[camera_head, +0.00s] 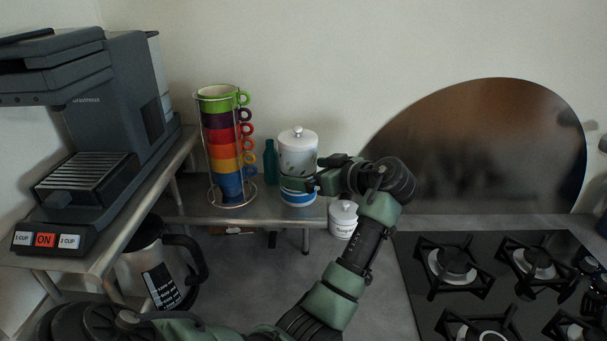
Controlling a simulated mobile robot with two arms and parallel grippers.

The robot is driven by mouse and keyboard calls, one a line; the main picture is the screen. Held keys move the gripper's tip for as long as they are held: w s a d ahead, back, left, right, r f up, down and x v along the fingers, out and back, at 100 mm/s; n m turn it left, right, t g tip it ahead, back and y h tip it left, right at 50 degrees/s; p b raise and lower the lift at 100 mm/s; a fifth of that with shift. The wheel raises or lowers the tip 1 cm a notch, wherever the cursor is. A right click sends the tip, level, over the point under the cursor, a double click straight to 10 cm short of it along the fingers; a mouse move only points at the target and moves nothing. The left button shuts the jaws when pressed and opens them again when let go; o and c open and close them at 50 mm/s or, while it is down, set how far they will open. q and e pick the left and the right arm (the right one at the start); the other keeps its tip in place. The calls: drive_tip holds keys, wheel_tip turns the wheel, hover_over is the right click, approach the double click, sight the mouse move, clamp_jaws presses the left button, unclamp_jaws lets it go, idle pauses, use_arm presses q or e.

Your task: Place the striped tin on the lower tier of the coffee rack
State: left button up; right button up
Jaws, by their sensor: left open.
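The striped tin (298,199), with blue and white bands, is on the lower tier (240,214) of the metal coffee rack, near its right end. It looks upright; its upper part is hidden by my gripper. My left gripper (302,184) is open at the tin, with its fingers across the tin's upper part. I cannot tell whether they touch it. A white lidded canister (298,150) shows directly above the gripper; whether it stands behind or on the tin is unclear. My right gripper is not in view.
A rack of coloured mugs (221,150) and a teal bottle (270,162) stand left of the tin. A coffee machine (115,120) fills the upper tier.

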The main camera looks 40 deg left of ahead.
use_arm(q)
drive_tip(key=b+v, duration=0.3)
drive_tip(key=v, duration=0.7)
drive_tip(key=shift+d, duration=0.1)
